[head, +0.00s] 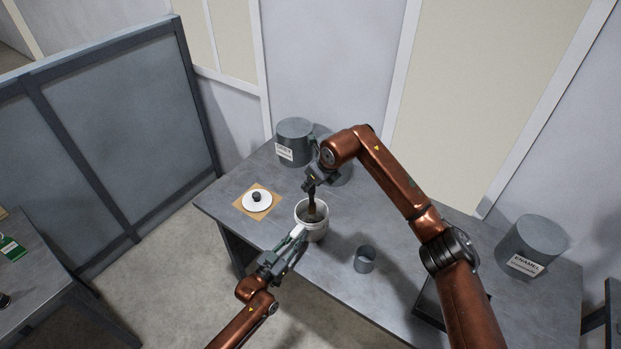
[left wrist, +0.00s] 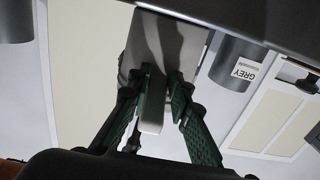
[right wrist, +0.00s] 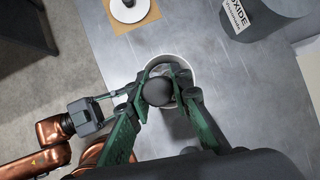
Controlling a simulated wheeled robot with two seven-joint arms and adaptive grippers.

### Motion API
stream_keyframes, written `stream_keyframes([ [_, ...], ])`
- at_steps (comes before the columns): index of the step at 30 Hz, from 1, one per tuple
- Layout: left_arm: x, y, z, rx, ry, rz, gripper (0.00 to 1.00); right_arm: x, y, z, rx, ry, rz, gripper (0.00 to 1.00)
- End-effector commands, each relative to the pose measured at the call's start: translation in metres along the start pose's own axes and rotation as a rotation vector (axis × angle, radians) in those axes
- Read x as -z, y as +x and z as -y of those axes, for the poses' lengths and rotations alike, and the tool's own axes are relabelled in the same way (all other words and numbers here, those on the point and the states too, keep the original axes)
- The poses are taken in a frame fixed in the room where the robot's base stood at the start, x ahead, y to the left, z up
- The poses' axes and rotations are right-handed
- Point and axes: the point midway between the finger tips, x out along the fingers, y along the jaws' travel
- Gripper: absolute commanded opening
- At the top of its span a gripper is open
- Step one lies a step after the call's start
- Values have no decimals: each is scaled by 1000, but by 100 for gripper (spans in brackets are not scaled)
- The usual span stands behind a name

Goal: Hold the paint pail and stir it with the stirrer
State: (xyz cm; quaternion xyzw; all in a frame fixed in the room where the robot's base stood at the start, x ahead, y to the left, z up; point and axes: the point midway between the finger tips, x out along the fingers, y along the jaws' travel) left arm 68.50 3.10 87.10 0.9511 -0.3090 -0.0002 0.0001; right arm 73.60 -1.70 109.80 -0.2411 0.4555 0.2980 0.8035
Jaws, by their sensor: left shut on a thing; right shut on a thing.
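The white paint pail (head: 312,232) stands on the grey workbench near its front edge. My left gripper (head: 294,240) is at its front left side, shut on the pail's pale handle; the left wrist view shows the handle (left wrist: 152,112) between the green fingers, with the pail's side (left wrist: 150,35) beyond. My right gripper (head: 314,181) is above the pail, shut on the dark stirrer (head: 312,202), which reaches down inside the rim. The stirrer's round black top (right wrist: 158,92) shows between the fingers in the right wrist view. Its lower end and the paint are mostly hidden.
A white lid (head: 259,205) with a black knob lies on a tan square left of the pail. A small grey cup (head: 365,261) stands to its right. Large grey tins (head: 294,131) (head: 531,238) stand at the back and far right. Bare bench lies between.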

Motion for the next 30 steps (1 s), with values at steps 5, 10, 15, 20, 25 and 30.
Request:
stream_keyframes([
  [5, 0, 0, 0, 0, 0, 1, 7, 7, 12, -1, 0, 1, 0, 0],
  [10, 0, 0, 0, 0, 0, 1, 7, 13, 24, -3, 0, 1, -1, 0],
  [15, 0, 0, 0, 0, 0, 1, 7, 19, 35, -4, 0, 1, 0, 0],
  [20, 0, 0, 0, 0, 0, 1, 7, 24, 45, -6, 0, 1, 0, 0],
  [25, 0, 0, 0, 0, 0, 1, 7, 31, 57, -7, 0, 1, -1, 0],
  [30, 0, 0, 0, 0, 0, 1, 7, 36, 67, -9, 0, 1, -1, 0],
])
